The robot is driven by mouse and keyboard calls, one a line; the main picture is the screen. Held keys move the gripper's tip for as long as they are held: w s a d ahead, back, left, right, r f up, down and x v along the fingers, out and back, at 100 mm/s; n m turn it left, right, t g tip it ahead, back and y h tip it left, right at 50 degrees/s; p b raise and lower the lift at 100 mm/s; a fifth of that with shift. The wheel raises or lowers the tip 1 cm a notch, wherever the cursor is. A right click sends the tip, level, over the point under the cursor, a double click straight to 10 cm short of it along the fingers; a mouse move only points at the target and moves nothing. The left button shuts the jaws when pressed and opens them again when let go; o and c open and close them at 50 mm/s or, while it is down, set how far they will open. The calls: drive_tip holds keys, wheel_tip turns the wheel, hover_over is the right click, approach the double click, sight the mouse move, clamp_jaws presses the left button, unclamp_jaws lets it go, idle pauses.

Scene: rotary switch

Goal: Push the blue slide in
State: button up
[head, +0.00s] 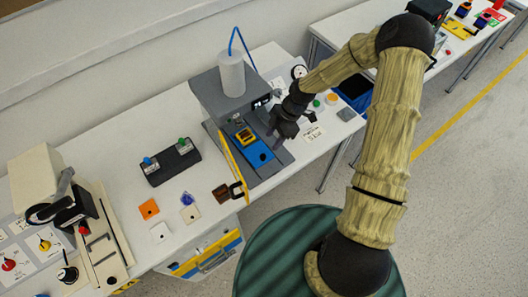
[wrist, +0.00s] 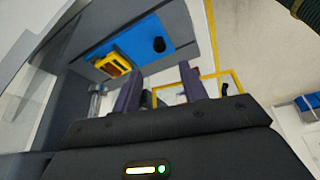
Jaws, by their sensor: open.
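The blue slide (head: 260,156) is a flat blue plate with a black round hole or knob. It lies in the grey machine (head: 220,92) and sticks out at its front. A yellow block (head: 244,135) sits at its inner end. In the wrist view the blue slide (wrist: 178,32) is at the top, with the yellow block (wrist: 115,64) left of and below it. My gripper (head: 274,127) is above and just right of the slide, apart from it as far as I can tell. Its two fingers (wrist: 161,82) are spread with nothing between them.
A yellow-framed guard door (head: 234,162) with a black handle stands open left of the slide. A black switch box (head: 170,161) and several small coloured pieces lie on the table to the left. Small round parts and a label (head: 313,132) lie right of the machine.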

sight(263, 156)
drive_tip(key=p+x, duration=0.2)
drive_tip(key=x, duration=0.7)
drive_tip(key=shift+f, duration=0.3)
clamp_jaws()
